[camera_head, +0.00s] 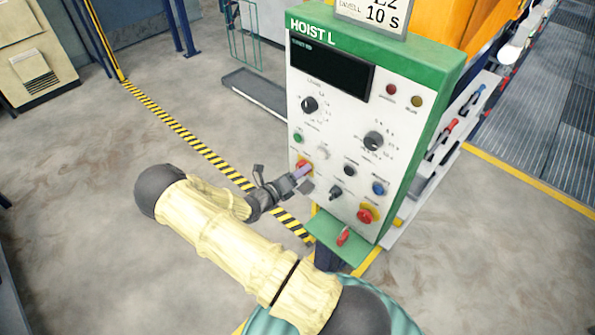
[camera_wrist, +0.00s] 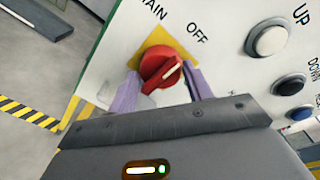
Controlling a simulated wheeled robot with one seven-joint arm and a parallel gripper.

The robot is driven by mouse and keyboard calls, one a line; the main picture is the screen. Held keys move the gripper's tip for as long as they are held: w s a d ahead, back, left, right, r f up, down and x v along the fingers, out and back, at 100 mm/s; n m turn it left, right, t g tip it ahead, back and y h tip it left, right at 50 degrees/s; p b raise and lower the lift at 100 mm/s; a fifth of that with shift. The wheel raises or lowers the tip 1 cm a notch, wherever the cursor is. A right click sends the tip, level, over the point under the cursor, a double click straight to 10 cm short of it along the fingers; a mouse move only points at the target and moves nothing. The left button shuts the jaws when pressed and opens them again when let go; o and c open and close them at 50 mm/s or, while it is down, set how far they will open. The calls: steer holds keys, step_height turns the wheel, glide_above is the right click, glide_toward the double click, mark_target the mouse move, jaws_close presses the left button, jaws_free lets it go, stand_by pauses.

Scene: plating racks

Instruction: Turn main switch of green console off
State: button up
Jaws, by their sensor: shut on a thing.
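The green console (camera_head: 432,62) labelled HOIST L stands upright right of centre, with a white front panel. Its main switch is a red rotary knob on a yellow plate at the panel's lower left (camera_head: 303,165). In the wrist view the red knob (camera_wrist: 161,68) has a white pointer line slanting up to the right, with MAIN and OFF printed above. My gripper (camera_head: 299,174) is at the knob, its two lilac fingers on either side of it, shut on it. The fingers and gripper body hide the lower part of the yellow plate.
Close by on the panel are a white button (camera_wrist: 270,40), black and blue buttons, dials and a red emergency button (camera_head: 367,214). A red-handled lever (camera_head: 343,237) sits on the green ledge below. Open floor with a striped line (camera_head: 180,127) lies left.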

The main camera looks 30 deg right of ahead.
steer(key=shift+w+r, duration=0.15)
steer(key=shift+r, duration=0.15)
steer(key=shift+d, duration=0.15)
steer(key=o, duration=0.9)
steer(key=shift+s, duration=0.2)
steer(key=shift+a+f, duration=0.15)
steer(key=shift+a, duration=0.05)
steer(key=b+v, duration=0.4)
steer(key=v, duration=1.3)
steer(key=shift+a, duration=0.15)
